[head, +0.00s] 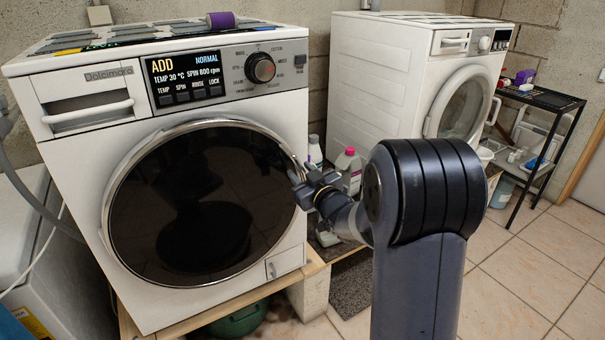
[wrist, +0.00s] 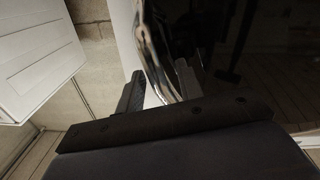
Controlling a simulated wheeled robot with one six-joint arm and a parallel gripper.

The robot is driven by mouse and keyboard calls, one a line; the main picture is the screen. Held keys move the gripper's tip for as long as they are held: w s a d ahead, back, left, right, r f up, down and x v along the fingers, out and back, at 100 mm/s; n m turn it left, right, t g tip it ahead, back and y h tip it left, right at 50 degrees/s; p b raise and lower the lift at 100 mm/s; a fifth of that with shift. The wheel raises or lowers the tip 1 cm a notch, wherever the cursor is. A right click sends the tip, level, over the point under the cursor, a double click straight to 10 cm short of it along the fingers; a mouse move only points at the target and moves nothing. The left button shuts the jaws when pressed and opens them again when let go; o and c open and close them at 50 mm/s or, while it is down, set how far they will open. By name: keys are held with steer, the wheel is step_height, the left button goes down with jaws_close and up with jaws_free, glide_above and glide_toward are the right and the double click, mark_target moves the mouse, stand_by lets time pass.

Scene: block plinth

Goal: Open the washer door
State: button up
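The white washer (head: 70,195) stands at left in the head view, with a lit panel reading ADD. Its round dark glass door (head: 200,200) has a chrome rim and looks closed. My gripper (head: 298,182) is at the right edge of the door. In the wrist view my gripper (wrist: 160,77) has its two fingers apart, one on each side of the chrome rim (wrist: 152,50). The left finger is outside the rim and the right one is over the dark glass. I cannot tell whether either finger touches the rim.
A second white machine (head: 375,80) stands behind at right, beside a black shelf (head: 545,98). Bottles (head: 348,165) stand between the machines. The washer rests on a wooden board (head: 315,262) on blocks. Tiled floor (head: 530,275) is open at right.

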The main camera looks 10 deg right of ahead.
steer(key=shift+c, duration=0.2)
jaws_close()
steer(key=shift+s+f, duration=0.1)
steer(key=shift+s, duration=0.05)
